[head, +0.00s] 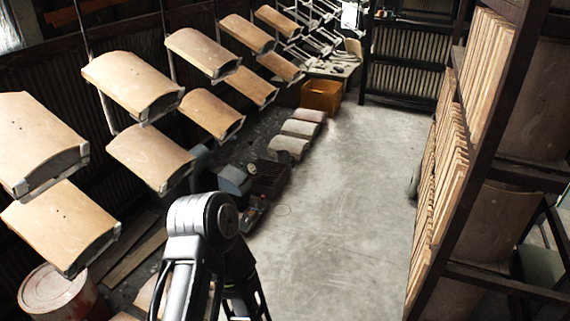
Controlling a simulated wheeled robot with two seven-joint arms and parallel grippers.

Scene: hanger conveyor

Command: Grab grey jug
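I cannot make out a grey jug for certain. A boxy grey object (235,180) stands on the floor beyond my arm, beside a dark crate; I cannot tell if it is a jug. One of my arms, silver and black, rises at the bottom left of centre and hides part of the floor there. I see no fingertips of either gripper.
Curved tan panels (133,83) hang in rows on the left. A dark crate (268,178), an orange crate (321,97) and a red-white drum (58,292) stand on the floor. A tall rack (487,130) lines the right. The central concrete floor (345,200) is clear.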

